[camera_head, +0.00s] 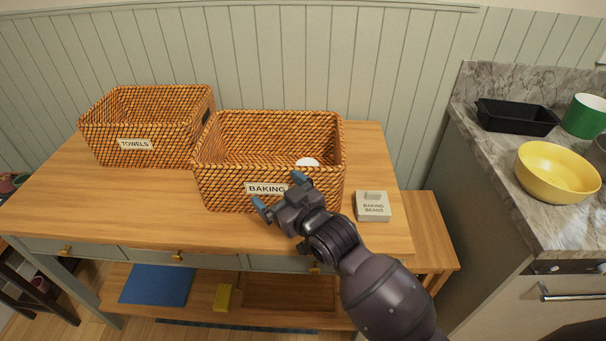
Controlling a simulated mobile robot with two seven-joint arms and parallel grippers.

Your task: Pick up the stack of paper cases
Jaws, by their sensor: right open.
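A small white rounded thing (307,163), perhaps the stack of paper cases, shows inside the rattan basket labelled BAKING (223,187), near its right side. The basket's front wall hides its lower part. My right gripper (280,193) is open and empty, with its blue-grey fingertips in front of the basket's front wall by the label. I cannot tell whether it touches the basket. My left gripper is not in view.
A rattan basket labelled TOWELS (107,150) stands to the left on the wooden table (95,197). A small box labelled BAKING BEANS (373,206) lies right of the baking basket. A counter at right holds a yellow bowl (556,172) and a black tin (516,117).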

